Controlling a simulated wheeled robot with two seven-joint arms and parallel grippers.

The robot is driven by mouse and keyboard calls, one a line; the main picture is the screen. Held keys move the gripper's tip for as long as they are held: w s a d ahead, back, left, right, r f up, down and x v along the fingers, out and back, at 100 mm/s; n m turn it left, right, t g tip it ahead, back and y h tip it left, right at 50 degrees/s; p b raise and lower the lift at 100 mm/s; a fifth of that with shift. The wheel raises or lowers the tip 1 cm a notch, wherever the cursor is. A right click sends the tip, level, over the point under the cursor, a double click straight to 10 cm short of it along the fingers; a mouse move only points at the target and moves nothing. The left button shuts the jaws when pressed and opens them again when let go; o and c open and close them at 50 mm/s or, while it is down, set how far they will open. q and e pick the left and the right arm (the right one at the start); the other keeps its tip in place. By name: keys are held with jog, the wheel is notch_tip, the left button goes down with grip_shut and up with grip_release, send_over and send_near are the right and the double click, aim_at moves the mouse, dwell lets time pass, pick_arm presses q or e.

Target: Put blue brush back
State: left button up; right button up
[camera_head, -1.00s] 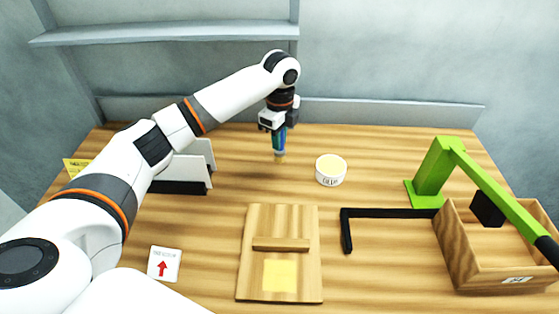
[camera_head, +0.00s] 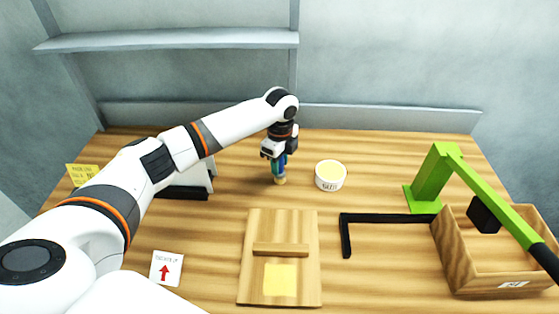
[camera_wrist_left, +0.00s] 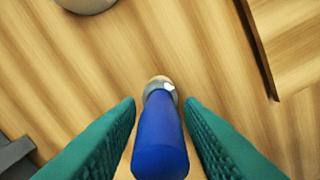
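The blue brush (camera_head: 280,170) is upright below my left gripper (camera_head: 279,158), its pale tip low at or just above the table; I cannot tell if it touches. In the left wrist view the brush's blue handle (camera_wrist_left: 160,140) lies between my gripper's two teal fingers (camera_wrist_left: 160,110), with a silver collar and pale tip pointing away. The fingers are shut on the handle. The white glue pot (camera_head: 330,185) with a pale yellow top stands to the right of the brush, apart from it. My right gripper is not in view.
A wooden board (camera_head: 249,285) with a crossbar and yellow square lies in front. A black L-shaped bar (camera_head: 390,217), green stand (camera_head: 427,180) and wooden box (camera_head: 455,245) are at right. A white-and-black object (camera_head: 185,192) sits left. Table around the brush is clear.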

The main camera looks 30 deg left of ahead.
pick_arm(q)
jog(key=shift+o, duration=0.4)
jog(key=shift+r, duration=0.1)
jog(key=shift+r, duration=0.25)
notch_tip(320, 180, up, 12)
jog(key=shift+d+f+b, duration=0.1)
jog(key=shift+f+b, duration=0.05)
jog(key=shift+b, duration=0.85)
